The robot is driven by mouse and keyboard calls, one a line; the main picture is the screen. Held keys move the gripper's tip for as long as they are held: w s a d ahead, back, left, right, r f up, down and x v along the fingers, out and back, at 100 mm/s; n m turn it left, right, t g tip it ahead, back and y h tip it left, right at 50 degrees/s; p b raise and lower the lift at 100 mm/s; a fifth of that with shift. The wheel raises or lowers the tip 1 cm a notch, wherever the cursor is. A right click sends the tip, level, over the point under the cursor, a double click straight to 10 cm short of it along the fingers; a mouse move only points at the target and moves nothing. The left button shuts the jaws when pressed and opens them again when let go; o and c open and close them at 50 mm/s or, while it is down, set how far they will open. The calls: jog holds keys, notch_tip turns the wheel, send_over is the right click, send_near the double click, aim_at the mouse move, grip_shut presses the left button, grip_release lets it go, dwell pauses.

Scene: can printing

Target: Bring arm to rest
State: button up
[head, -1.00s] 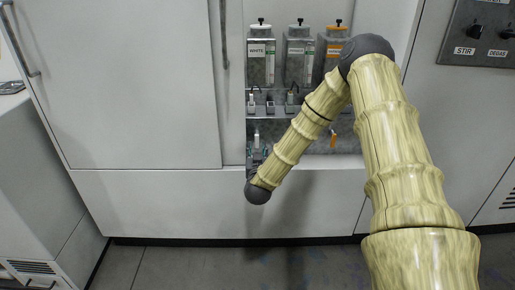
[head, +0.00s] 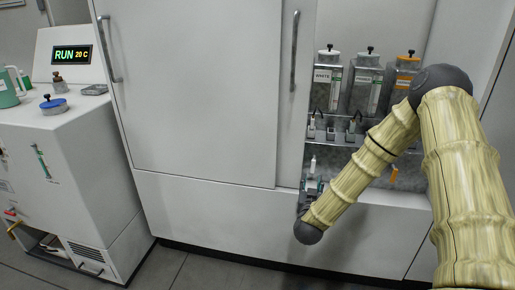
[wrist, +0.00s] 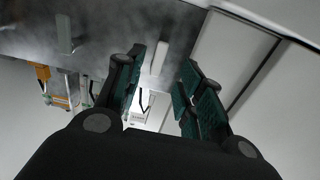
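My arm reaches forward from the lower right in the head view and bends down at a dark elbow joint. My gripper (head: 313,187) is at the lower left of the dispenser alcove, small and partly hidden by my wrist. In the wrist view my gripper (wrist: 160,90) shows two dark fingers with green pads. They stand apart with a clear gap between them, and nothing is held. A pale upright piece (wrist: 160,58) shows beyond the gap; I cannot tell what it is.
Dispenser tanks, including one marked WHITE (head: 327,78) and an orange-topped one (head: 406,72), stand in the alcove above my gripper. Large white cabinet doors (head: 190,90) are left of it. A machine reading RUN 20 C (head: 72,55) and a blue-lidded container (head: 53,104) are at far left.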

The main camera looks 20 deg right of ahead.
jog(key=s+a+f+n+g+y, duration=0.2)
jog(key=s+a+f+y, duration=0.2)
jog(key=s+a+f, duration=0.45)
jog(key=s+a+f+n+g+y, duration=0.25)
jog(key=a+f, duration=0.35)
jog(key=f, duration=0.5)
jog(key=s+a+f+g+y, duration=0.1)
jog(key=s+a+f+g, duration=0.15)
jog(key=s, duration=0.45)
jog(key=s+a+f+n+g+y, duration=0.1)
jog(key=s+a+f+g, duration=0.1)
jog(key=s+f, duration=0.35)
jog(key=s+a+f+g+y, duration=0.1)
jog(key=s+a+f+g, duration=0.1)
jog(key=s, duration=0.6)
jog(key=s+a+f+g, duration=0.15)
jog(key=s+g, duration=0.35)
jog(key=s, duration=1)
notch_tip(320, 180, up, 19)
jog(key=w+p, duration=0.1)
jog(key=p, duration=1.8)
jog(key=shift+r+t+p, duration=0.2)
jog(key=shift+t+p, duration=0.1)
jog(key=shift+p, duration=0.05)
jog(key=shift+d+n, duration=0.1)
jog(key=shift+n, duration=0.15)
jog(key=shift+c, duration=0.3)
